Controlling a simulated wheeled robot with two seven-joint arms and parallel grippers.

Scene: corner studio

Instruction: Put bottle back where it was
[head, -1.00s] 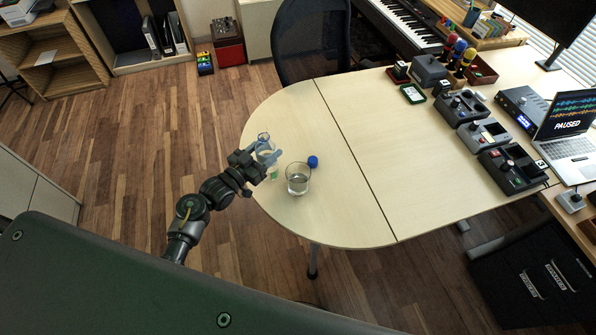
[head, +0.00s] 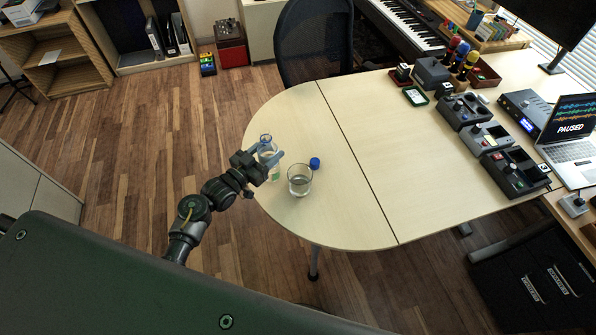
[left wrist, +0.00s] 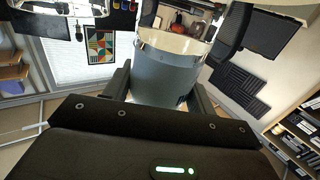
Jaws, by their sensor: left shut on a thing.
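The clear bottle (head: 266,145) with a blue-tinted rim and a green patch low down is at the left rounded end of the pale table (head: 340,215). My left gripper (head: 268,160) is shut on it and hides part of its side. In the left wrist view the bottle (left wrist: 163,75) fills the space between the two dark fingers as a grey-blue cylinder with a pale top. I cannot tell whether its base touches the table. My right gripper is not in view.
A clear glass (head: 300,180) stands just right of the gripper, with a blue cap (head: 315,163) behind it. The table middle is clear. Several grey devices (head: 487,137) and a laptop (head: 570,130) are at the right. A dark chair (head: 314,45) stands behind.

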